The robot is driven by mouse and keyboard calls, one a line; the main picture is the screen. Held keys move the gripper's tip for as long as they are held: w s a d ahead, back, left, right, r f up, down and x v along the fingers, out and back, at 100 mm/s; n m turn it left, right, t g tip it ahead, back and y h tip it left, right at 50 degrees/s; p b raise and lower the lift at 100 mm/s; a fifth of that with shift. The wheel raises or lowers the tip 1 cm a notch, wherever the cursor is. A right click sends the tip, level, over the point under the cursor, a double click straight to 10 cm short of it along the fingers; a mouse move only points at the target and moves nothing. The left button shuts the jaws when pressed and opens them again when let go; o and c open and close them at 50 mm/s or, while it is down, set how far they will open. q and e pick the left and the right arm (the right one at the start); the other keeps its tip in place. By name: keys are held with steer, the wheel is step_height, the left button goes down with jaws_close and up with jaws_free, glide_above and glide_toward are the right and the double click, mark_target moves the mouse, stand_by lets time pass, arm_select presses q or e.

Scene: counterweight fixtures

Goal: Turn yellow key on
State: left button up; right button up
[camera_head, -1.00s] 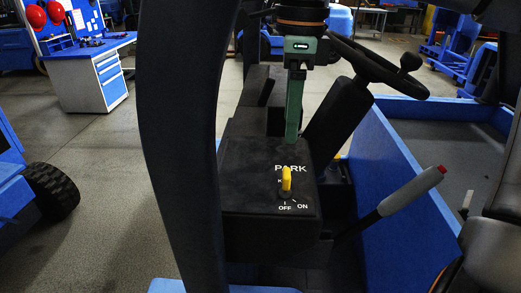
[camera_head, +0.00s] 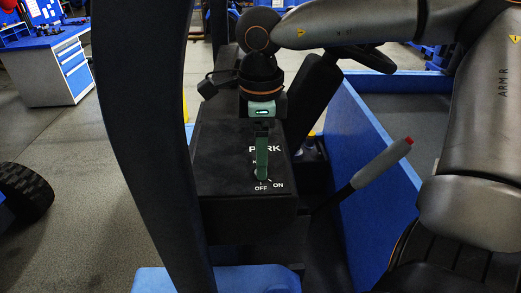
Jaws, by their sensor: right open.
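My right gripper (camera_head: 261,176) comes down over the black console (camera_head: 222,172), its green finger pointing at the key switch. By its pose it is open, though only one finger shows clearly. The yellow key is hidden behind this finger, so its angle and any contact with it cannot be told. The white OFF label (camera_head: 261,188) and ON label (camera_head: 279,184) show just below the fingertip, with PARK (camera_head: 264,149) partly covered above. My left gripper is not in view.
A dark pillar (camera_head: 148,120) stands left of the console. A grey lever with a red tip (camera_head: 382,164) rises at the right, before a blue side wall (camera_head: 370,140). The steering wheel (camera_head: 372,60) is partly behind my right arm. A blue workbench (camera_head: 48,68) stands far left.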

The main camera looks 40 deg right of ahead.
steer(key=shift+c, duration=0.2)
jaws_close()
stand_by(0.5)
